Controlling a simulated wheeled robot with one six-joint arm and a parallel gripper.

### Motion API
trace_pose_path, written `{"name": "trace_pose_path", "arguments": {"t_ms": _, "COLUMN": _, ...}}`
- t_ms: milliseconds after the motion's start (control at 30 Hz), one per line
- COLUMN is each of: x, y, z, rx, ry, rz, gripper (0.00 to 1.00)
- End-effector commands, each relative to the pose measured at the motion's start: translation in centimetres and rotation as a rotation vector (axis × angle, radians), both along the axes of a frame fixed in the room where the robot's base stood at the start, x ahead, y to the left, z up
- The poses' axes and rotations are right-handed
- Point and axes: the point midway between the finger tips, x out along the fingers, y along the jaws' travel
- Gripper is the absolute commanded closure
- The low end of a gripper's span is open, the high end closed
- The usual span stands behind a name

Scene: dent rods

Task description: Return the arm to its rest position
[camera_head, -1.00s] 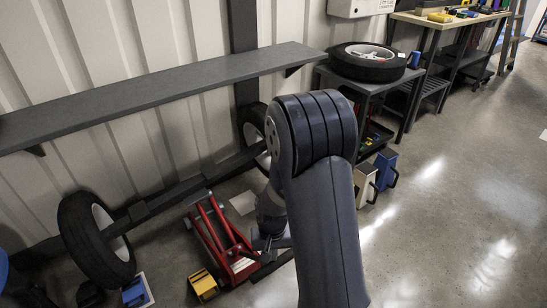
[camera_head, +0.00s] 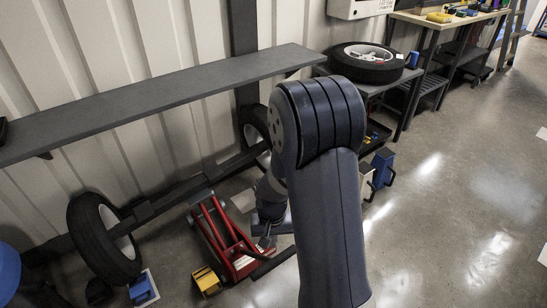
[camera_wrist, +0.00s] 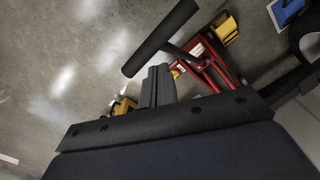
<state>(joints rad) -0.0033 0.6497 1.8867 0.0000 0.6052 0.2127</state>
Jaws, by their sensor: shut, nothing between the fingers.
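My arm reaches forward and down in the head view, with a thick dark upper link in front of much of the scene. My gripper (camera_wrist: 158,68) shows in the wrist view with its dark fingers together and nothing between them. In the head view only part of the gripper (camera_head: 266,243) shows, low beside my arm and close to the red floor jack (camera_head: 222,238). The jack also shows in the wrist view (camera_wrist: 200,66), beyond the fingers. I cannot tell whether the gripper touches it.
A long grey shelf (camera_head: 150,101) runs along the wall. Below it, wheels (camera_head: 103,240) sit on an axle. A yellow stand (camera_head: 206,281) and a blue stand (camera_head: 143,289) are on the floor. A tire (camera_head: 366,62) lies on a cart.

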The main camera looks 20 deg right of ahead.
Motion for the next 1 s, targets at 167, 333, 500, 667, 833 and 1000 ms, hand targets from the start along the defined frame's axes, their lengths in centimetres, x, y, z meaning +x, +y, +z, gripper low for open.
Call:
{"name": "trace_pose_path", "arguments": {"t_ms": 167, "x": 0.0, "y": 0.0, "z": 0.1, "rx": 0.0, "ry": 0.0, "rz": 0.0, "gripper": 1.0}}
{"name": "trace_pose_path", "arguments": {"t_ms": 333, "x": 0.0, "y": 0.0, "z": 0.0, "rx": 0.0, "ry": 0.0, "rz": 0.0, "gripper": 1.0}}
{"name": "trace_pose_path", "arguments": {"t_ms": 500, "x": 0.0, "y": 0.0, "z": -0.8, "rx": 0.0, "ry": 0.001, "rz": 0.0, "gripper": 1.0}}
{"name": "trace_pose_path", "arguments": {"t_ms": 667, "x": 0.0, "y": 0.0, "z": -2.2, "rx": 0.0, "ry": 0.001, "rz": 0.0, "gripper": 1.0}}
{"name": "trace_pose_path", "arguments": {"t_ms": 833, "x": 0.0, "y": 0.0, "z": -4.4, "rx": 0.0, "ry": 0.001, "rz": 0.0, "gripper": 1.0}}
{"name": "trace_pose_path", "arguments": {"t_ms": 1000, "x": 0.0, "y": 0.0, "z": -6.5, "rx": 0.0, "ry": 0.001, "rz": 0.0, "gripper": 1.0}}
